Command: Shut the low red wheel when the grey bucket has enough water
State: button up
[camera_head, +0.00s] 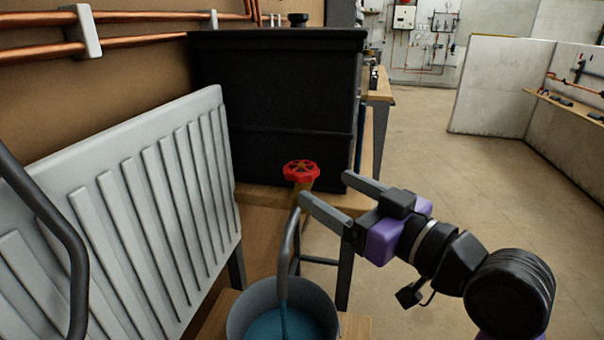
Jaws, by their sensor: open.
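The red wheel (301,171) sits on a short brass stem in front of a large black tank. The grey bucket (241,312) stands below it at the bottom of the picture, on a wooden surface. Blue water (268,328) shows inside, below the rim; the bucket's lower part is cut off. A grey curved spout (289,240) comes down over the bucket, and a blue stream runs from it into the water. My gripper (324,186) is open and empty. Its two fingers point left toward the wheel, just right of and below it, with no clear contact.
A white ribbed radiator (150,190) leans at the left, with a dark curved bar before it. The black tank (280,100) stands on a wooden bench behind the wheel. Copper pipes (130,42) run along the wall. Open floor (440,190) lies to the right.

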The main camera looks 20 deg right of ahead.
aim_at(312, 178)
jog(key=p+x, duration=0.1)
jog(key=x, duration=0.5)
jog(key=shift+w+a, duration=0.1)
jog(key=shift+w, duration=0.25)
jog(key=shift+c, duration=0.5)
jog(key=c, duration=1.3)
jog(key=shift+r, duration=0.1)
